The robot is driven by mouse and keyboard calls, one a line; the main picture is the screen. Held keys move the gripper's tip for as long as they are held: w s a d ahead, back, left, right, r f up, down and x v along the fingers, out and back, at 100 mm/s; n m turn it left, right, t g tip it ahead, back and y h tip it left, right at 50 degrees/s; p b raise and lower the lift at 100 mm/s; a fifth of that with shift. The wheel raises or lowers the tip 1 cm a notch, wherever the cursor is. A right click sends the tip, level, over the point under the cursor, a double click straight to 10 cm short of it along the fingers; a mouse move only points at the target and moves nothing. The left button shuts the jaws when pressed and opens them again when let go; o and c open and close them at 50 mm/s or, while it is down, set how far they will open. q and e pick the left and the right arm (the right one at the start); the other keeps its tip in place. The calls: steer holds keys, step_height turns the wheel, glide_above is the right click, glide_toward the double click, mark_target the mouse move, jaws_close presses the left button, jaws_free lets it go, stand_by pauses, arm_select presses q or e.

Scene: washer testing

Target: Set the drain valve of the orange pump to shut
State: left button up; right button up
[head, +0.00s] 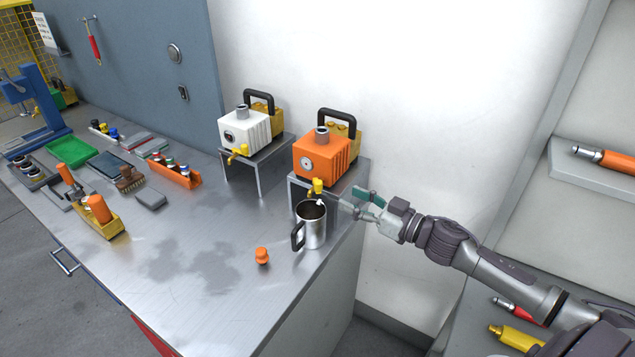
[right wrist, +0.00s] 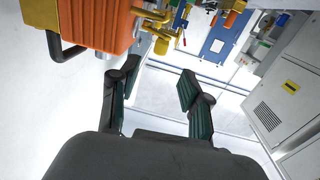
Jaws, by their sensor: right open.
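The orange pump (head: 325,158) stands on a small metal stand on the bench, with a black handle on top. Its yellow drain valve (head: 317,187) sticks out low at the front, above a steel mug. The lever's exact setting is too small to tell. My right gripper (head: 360,201) is open and empty, just right of the valve and apart from it. In the right wrist view, the orange pump (right wrist: 92,22) fills the upper left, beyond my open fingers (right wrist: 158,75). Yellow parts show beside it there; I cannot tell which is the drain valve. My left gripper is not in view.
The steel mug (head: 312,225) stands right below the valve, near my right gripper. An orange knob-like piece (head: 262,256) lies on the bench. A white pump (head: 247,130) with a yellow valve (head: 238,152) stands left.

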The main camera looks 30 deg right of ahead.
mark_target(318, 181)
steer(key=p+x, duration=0.2)
steer(key=x, duration=0.8)
steer(key=shift+w+a, duration=0.1)
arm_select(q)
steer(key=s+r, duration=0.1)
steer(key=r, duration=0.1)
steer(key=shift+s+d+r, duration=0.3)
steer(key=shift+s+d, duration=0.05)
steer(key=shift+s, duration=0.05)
arm_select(e)
steer(key=shift+w, duration=0.1)
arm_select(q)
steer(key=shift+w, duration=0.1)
arm_select(e)
jaws_close()
